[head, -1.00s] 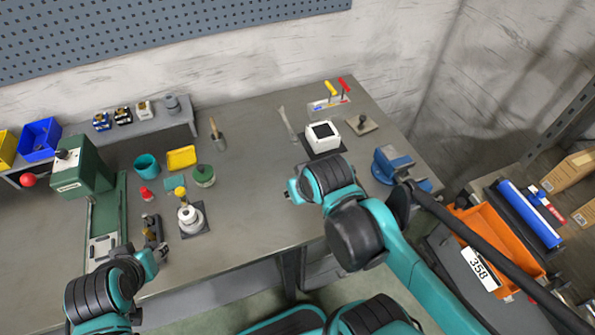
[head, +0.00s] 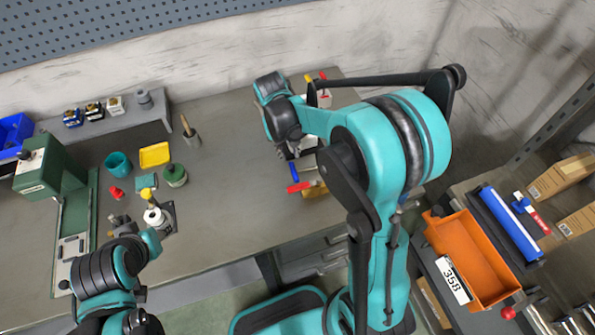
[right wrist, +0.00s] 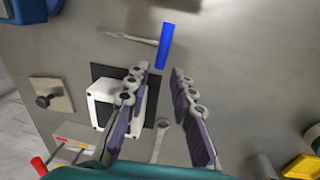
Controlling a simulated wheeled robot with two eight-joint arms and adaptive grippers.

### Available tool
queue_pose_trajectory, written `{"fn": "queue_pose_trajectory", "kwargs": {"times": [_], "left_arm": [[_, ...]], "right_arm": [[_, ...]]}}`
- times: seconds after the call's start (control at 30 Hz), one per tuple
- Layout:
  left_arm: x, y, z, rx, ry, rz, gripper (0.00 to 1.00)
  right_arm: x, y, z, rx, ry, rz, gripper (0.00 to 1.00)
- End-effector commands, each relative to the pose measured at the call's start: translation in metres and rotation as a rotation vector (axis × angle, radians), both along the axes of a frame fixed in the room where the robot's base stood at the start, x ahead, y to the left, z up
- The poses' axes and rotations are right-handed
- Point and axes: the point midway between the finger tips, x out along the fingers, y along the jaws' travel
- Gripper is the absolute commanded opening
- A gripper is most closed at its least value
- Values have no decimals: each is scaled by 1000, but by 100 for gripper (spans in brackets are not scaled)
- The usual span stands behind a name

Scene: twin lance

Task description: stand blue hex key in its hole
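The blue hex key (right wrist: 164,45) shows its blue handle in the right wrist view, just beyond and between my fingertips, over the grey bench. It also shows in the head view (head: 295,171), just below my right gripper (head: 290,151). My right gripper's fingers (right wrist: 161,71) are apart, with nothing visibly clamped. I cannot tell whether they touch the handle. The hex key rack (right wrist: 77,138) is at the lower left of the right wrist view, with a red-handled key (right wrist: 39,166) in it. Its hole is not clear. My left gripper (head: 150,240) is at the front left; its fingers are unclear.
A white box (right wrist: 102,103) on a dark mat stands close beside my right fingers. A wrench (right wrist: 160,142) and a flat tool (right wrist: 128,37) lie nearby. A knobbed plate (right wrist: 51,95) is left of the box. A red object (head: 301,187) lies near the blue key in the head view.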

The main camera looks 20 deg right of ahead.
Motion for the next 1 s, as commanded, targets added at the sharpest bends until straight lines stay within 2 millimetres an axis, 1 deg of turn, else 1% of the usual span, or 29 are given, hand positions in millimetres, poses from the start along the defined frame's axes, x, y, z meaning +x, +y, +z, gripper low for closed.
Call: {"fn": "queue_pose_trajectory", "kwargs": {"times": [0.03, 0.23, 0.4, 0.5, 0.73, 0.77, 0.8, 0.83, 1.0], "left_arm": [[0, 0, -4, 0, 0, 0, 40], [0, 0, -13, 0, 0, 0, 40], [0, 0, -27, 0, 0, 0, 40], [0, 0, -31, 0, 0, 0, 40], [0, 0, -30, 0, 0, 0, 40], [0, 0, -30, 0, 0, 0, 40], [0, 0, -30, 0, 0, 0, 40], [0, 0, -30, 0, 0, 0, 40], [0, 0, -30, 0, 0, 0, 40]], "right_arm": [[0, -1, -9, 0, 0, 0, 24], [-1, -3, -27, 0, -1, 0, 24], [-2, -5, -54, 0, -1, -1, 24], [-2, -7, -66, 0, -1, -1, 24], [-2, -8, -66, 0, -2, 0, 24], [-2, -8, -66, 0, -2, 0, 18], [-2, -8, -66, 0, -2, 0, 8], [-2, -8, -66, 0, -2, 0, 0], [-2, -8, -66, 0, -2, 0, 0]]}}
